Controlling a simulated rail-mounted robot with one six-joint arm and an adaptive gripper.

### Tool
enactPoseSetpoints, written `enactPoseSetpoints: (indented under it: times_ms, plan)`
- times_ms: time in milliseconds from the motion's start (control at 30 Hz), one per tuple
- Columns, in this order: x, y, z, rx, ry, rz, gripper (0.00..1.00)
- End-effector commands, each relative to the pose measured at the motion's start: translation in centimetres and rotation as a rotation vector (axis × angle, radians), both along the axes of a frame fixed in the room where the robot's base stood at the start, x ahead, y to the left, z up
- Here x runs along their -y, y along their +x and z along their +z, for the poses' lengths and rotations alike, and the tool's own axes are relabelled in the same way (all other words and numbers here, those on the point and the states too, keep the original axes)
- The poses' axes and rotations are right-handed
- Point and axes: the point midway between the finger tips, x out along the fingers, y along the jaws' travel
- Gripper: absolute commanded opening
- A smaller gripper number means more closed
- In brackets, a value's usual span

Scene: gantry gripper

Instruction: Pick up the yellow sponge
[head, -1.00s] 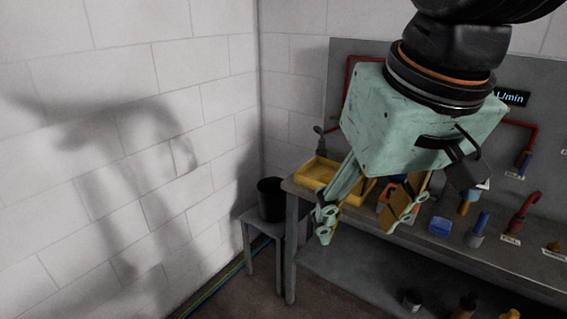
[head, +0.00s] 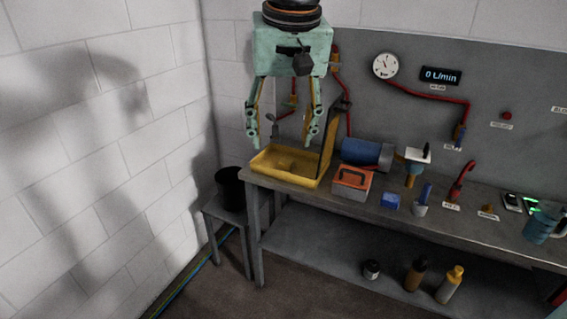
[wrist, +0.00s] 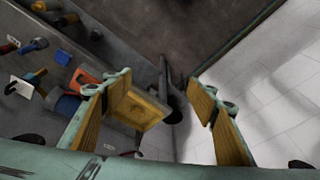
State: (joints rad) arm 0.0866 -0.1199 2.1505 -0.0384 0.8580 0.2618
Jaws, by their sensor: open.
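My gripper (head: 284,138) hangs with its fingers pointing down, wide open and with nothing between them. In the head view it shows in front of and above the open yellow box (head: 305,181) at the left end of the bench. In the wrist view the box (wrist: 147,121) shows between the spread fingers (wrist: 160,88), nearer the left one. I cannot clearly make out a yellow sponge; a dim yellowish shape inside the box is too unclear to name.
The grey bench (head: 378,198) also bears an orange-red toolbox (head: 352,185), a blue cylinder (head: 360,152), a blue block (head: 390,202) and small tools. A black bucket (head: 230,188) stands on a low stool at left. Red pipes run on the back panel.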

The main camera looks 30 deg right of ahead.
Motion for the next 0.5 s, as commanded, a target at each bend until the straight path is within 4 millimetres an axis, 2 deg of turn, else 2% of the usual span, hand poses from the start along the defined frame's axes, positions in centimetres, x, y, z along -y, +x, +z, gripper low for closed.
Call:
enactPoseSetpoints:
  times_ms: [33, 500]
  plan:
    - [0.3, 1.1, 0.1, -0.004, 0.001, -0.011, 0.53]
    - [3.4, 10.1, -1.0, -0.033, 0.014, -0.127, 0.53]
